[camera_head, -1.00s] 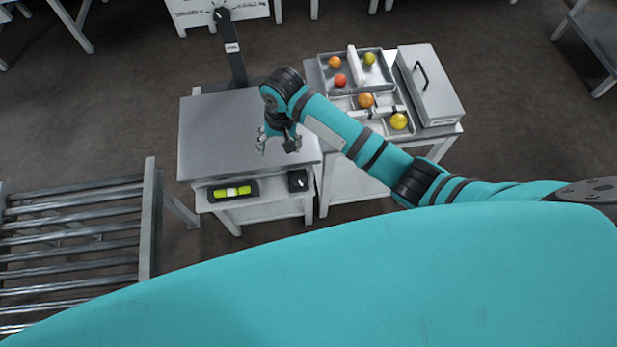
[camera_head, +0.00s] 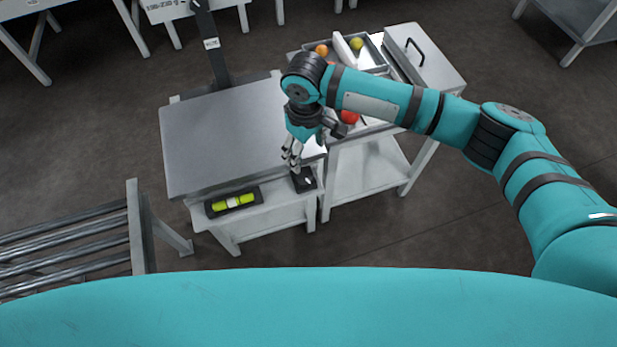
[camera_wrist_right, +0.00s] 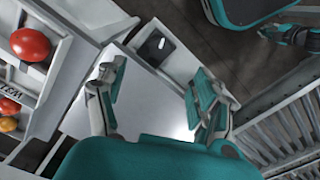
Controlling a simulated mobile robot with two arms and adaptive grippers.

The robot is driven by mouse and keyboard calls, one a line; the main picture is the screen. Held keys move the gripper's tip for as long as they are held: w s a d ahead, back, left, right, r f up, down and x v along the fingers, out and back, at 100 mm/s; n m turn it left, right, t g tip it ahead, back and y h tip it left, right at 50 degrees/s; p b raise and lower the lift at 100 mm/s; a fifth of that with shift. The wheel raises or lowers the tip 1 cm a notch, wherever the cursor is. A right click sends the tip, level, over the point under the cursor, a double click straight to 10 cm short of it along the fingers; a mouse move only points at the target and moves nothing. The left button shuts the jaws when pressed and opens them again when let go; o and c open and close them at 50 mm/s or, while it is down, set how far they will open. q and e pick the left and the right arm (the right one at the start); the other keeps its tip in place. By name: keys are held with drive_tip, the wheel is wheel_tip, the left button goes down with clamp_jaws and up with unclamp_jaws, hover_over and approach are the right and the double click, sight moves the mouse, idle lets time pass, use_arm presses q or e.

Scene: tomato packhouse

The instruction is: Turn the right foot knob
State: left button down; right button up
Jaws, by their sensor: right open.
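The right foot knob (camera_head: 304,180) is a small black block with a white mark on the front right of the white stand's ledge, just below the grey metal plate (camera_head: 225,140). It also shows in the right wrist view (camera_wrist_right: 157,45), beyond the fingers. My right gripper (camera_head: 292,158) is open and empty, with its fingers pointing down above the plate's front right edge, close to the knob but apparently apart from it. In the wrist view its two fingers (camera_wrist_right: 155,95) are spread wide.
A yellow-green level vial (camera_head: 233,202) sits in a black holder on the ledge's left. A side table at right carries trays with tomatoes (camera_head: 349,117) and a grey lidded box (camera_head: 425,55). A roller conveyor (camera_head: 70,245) stands at lower left. A dark post (camera_head: 212,50) rises behind the plate.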

sight(306, 179)
use_arm(q)
drive_tip(key=shift+w+a+f+b, duration=0.35)
drive_tip(key=shift+a+f+b, duration=0.05)
drive_tip(key=shift+f+b, duration=0.1)
use_arm(e)
wheel_tip(306, 179, down, 14)
drive_tip(key=shift+r, duration=0.1)
drive_tip(key=c, duration=1.2)
drive_tip(key=shift+o, duration=0.2)
drive_tip(key=shift+s+a+r+m+p, duration=0.15)
drive_tip(key=shift+r+m+p, duration=0.2)
drive_tip(key=shift+m+p, duration=0.6)
drive_tip(key=shift+p, duration=0.6)
drive_tip(key=shift+f+m, duration=0.15)
drive_tip(key=shift+m, duration=0.3)
use_arm(q)
wheel_tip(306, 179, up, 3)
drive_tip(key=shift+r, duration=0.1)
use_arm(e)
drive_tip(key=shift+f, duration=0.15)
